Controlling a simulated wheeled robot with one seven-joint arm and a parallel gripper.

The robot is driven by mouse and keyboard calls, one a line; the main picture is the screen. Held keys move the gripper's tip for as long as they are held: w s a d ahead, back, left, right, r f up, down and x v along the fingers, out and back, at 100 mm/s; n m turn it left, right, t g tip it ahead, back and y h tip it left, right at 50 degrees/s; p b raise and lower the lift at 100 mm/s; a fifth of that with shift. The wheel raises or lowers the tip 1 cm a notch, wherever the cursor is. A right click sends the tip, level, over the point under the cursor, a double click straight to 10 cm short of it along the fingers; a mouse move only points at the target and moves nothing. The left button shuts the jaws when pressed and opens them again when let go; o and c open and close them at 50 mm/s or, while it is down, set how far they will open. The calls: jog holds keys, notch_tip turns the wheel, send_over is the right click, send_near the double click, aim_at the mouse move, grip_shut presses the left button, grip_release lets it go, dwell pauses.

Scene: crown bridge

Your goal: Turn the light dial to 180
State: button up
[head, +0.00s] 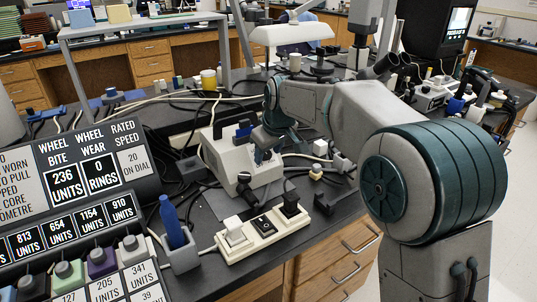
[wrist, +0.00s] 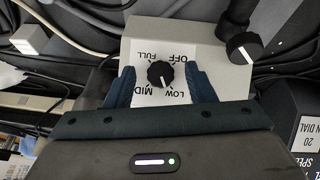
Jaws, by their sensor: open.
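The light dial (wrist: 160,74) is a small black round knob with a white pointer mark, on a pale panel printed OFF, FULL, MID and LOW. In the wrist view the print is upside down, and the pointer points down and slightly right, towards the LOW side. My gripper (wrist: 160,78) is open, with one blue-grey finger on each side of the dial and a gap visible at both sides.
Another black knob (wrist: 243,47) with a white mark stands right of the panel in the wrist view. A power strip (head: 262,232) with plugs, a blue marker (head: 171,220) in a holder and loose cables lie around the box. A large sign board (head: 95,165) stands at left.

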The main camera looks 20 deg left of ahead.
jog(key=shift+f, duration=0.2)
jog(key=c, duration=1)
jog(key=shift+o, duration=0.2)
